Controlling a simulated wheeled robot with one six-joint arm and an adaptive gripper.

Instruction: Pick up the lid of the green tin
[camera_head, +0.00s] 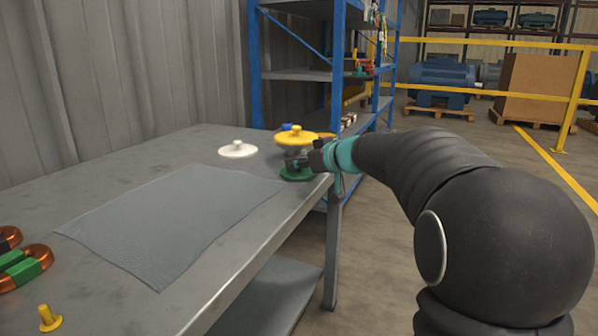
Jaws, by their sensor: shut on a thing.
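A green round lid (296,175) is at the far right corner of the grey table, flat side down. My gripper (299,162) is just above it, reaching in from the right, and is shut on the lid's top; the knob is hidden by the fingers. The view is too small to tell whether the lid rests on something or hangs just clear of the table. No green tin body shows clearly below it.
A yellow lid (296,137) with a knob sits close behind my gripper, with a blue piece (286,127) beside it. A white lid (238,149) lies to the left. A grey mat (170,220) covers mid-table. Copper coils (22,262) and a yellow knobbed piece (48,318) are at near left.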

